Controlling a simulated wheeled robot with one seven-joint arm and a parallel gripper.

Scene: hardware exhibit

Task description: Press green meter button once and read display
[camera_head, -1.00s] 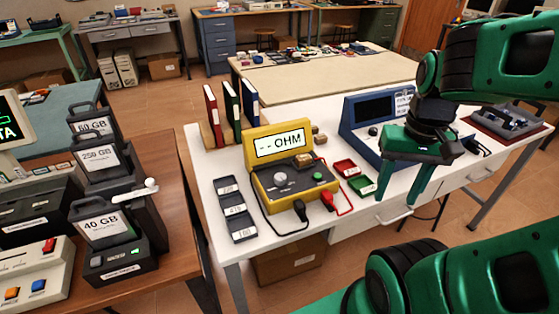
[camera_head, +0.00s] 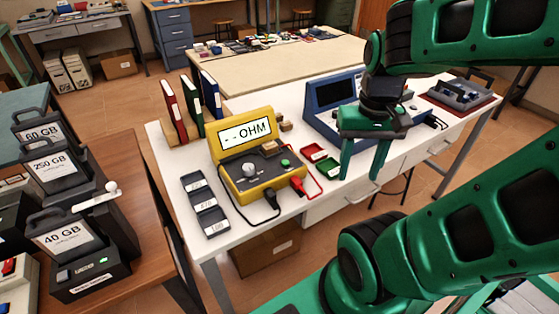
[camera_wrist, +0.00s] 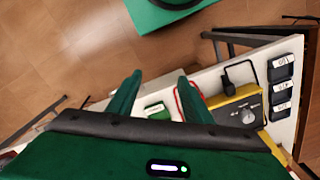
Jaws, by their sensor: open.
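The yellow meter (camera_head: 247,158) stands on the white table. Its tilted display (camera_head: 245,133) reads "-- OHM". Its dark front panel carries a grey knob (camera_head: 249,170) and a green button (camera_head: 285,163) towards the right. A black plug and a red plug (camera_head: 298,185) sit at its front edge. My gripper (camera_head: 362,174) is open and empty, pointing down, to the right of the meter and apart from it. In the wrist view the meter (camera_wrist: 237,107) shows to the right of my fingers (camera_wrist: 160,90); the green button cannot be made out there.
A red tray (camera_head: 314,152) and a green tray (camera_head: 326,168) lie between the meter and my gripper. A blue instrument (camera_head: 322,117) stands behind it. A dark three-part tray (camera_head: 205,205) lies left of the meter, with binders (camera_head: 190,107) behind. A brown table (camera_head: 150,210) with labelled drives stands at left.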

